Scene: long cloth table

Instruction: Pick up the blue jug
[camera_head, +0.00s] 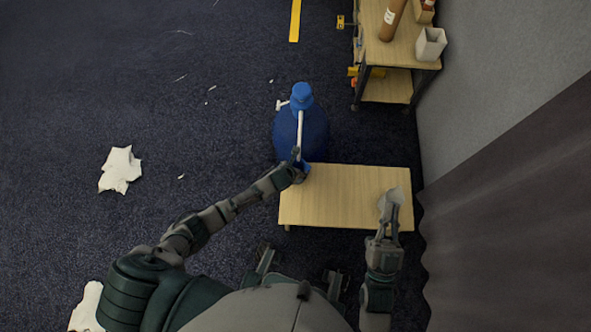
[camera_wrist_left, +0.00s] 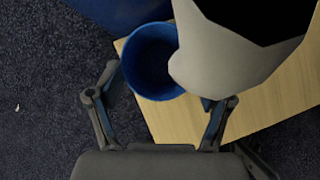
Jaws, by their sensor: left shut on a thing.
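The blue jug (camera_head: 304,169) is small in the head view, at the table's back left corner, mostly hidden by my left gripper (camera_head: 298,172). In the left wrist view the jug (camera_wrist_left: 152,62) is a round, open-topped blue vessel, its right side covered by a large pale grey shape. My left gripper (camera_wrist_left: 160,88) is shut on the jug, one finger at each side. My right gripper (camera_head: 391,211) is over the right end of the table, at a pale grey object (camera_head: 393,196). I cannot tell whether it holds that object.
The low wooden table (camera_head: 340,195) is bare in its middle. A big blue bottle (camera_head: 302,130) with a blue cap stands behind its left end, a white rod in front of it. A shelf cart (camera_head: 387,88) stands back right. Wall and curtain close off the right.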

